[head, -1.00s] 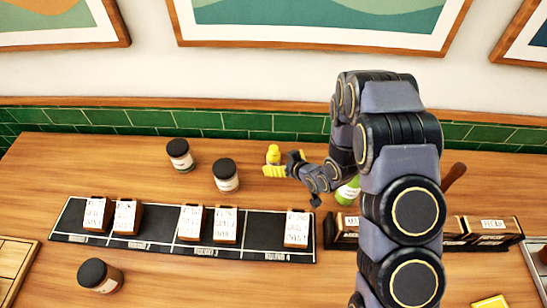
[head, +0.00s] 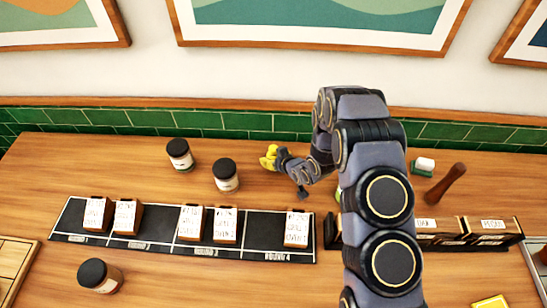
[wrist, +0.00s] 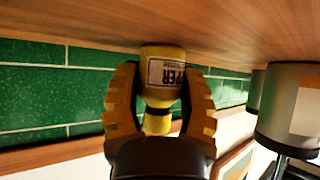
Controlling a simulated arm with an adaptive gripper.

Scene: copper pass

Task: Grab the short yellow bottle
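The short yellow bottle (wrist: 163,78) has a dark-lettered label and shows upside down in the wrist view. It stands between the two yellow ribbed fingers of my gripper (wrist: 160,88). The fingers are spread, one on each side of the bottle, with at most a narrow gap; I see no clear squeeze. In the head view my gripper (head: 268,160) is at the back of the counter, and the bottle (head: 272,149) is partly hidden by the yellow fingers.
Dark-lidded jars stand at the left, one (head: 226,176) nearest my gripper. A black rail (head: 265,222) with labelled blocks lies in front. The green tiled wall (head: 247,122) is close behind. A green bottle (head: 338,194) is mostly hidden by my arm.

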